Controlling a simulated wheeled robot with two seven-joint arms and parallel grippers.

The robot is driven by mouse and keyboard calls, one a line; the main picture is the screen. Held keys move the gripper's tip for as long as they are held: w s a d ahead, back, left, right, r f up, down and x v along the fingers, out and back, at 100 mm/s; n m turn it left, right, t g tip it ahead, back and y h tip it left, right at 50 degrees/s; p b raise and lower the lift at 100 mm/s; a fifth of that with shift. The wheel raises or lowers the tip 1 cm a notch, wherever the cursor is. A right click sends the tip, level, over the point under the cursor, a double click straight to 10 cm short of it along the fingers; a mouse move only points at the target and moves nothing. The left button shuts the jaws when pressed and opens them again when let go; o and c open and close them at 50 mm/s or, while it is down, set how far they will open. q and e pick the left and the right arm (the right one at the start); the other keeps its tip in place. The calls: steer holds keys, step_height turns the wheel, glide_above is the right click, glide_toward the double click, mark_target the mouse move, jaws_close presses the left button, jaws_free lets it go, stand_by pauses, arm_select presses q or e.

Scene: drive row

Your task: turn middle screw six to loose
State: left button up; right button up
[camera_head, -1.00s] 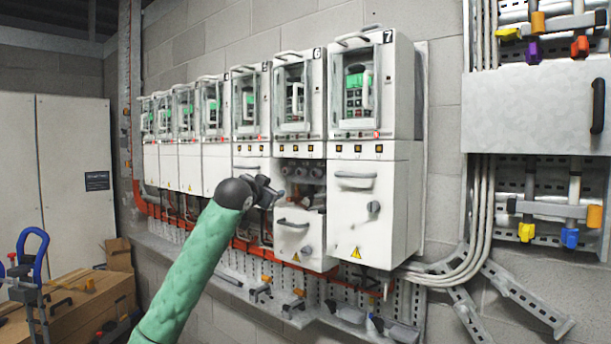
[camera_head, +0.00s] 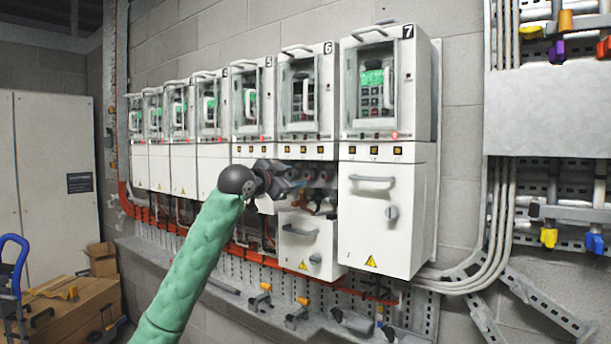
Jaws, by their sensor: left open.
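Drive six (camera_head: 308,98), marked 6 on its upper box, stands in the row on the wall. Its lower cover (camera_head: 312,244) sits low, baring a dark recess with a row of round terminals (camera_head: 326,176). I cannot make out the middle screw or how far it is turned. My left gripper (camera_head: 292,181) is open and in front of the left and middle part of this recess, hiding some terminals. I cannot tell whether it touches one. My right gripper is not in view.
Drive seven (camera_head: 388,210) stands right of the recess with its lower cover closed. Drive five (camera_head: 253,98) is on the left. A ledge with clamps (camera_head: 300,312) runs below.

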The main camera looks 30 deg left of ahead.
mark_target(309, 174)
arm_select(q)
steer(key=w, duration=0.1)
steer(key=w+p, duration=0.1)
steer(key=w, duration=0.3)
steer(key=shift+d+r, duration=0.2)
steer(key=shift+d, duration=0.2)
steer(key=shift+w+f, duration=0.15)
steer(key=shift+w, duration=0.5)
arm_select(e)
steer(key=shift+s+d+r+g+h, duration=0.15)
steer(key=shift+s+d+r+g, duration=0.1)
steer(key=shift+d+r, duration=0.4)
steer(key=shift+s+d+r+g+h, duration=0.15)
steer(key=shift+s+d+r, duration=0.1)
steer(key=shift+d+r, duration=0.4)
arm_select(q)
steer(key=shift+c, duration=0.2)
steer(key=shift+p, duration=0.3)
steer(key=c, duration=1)
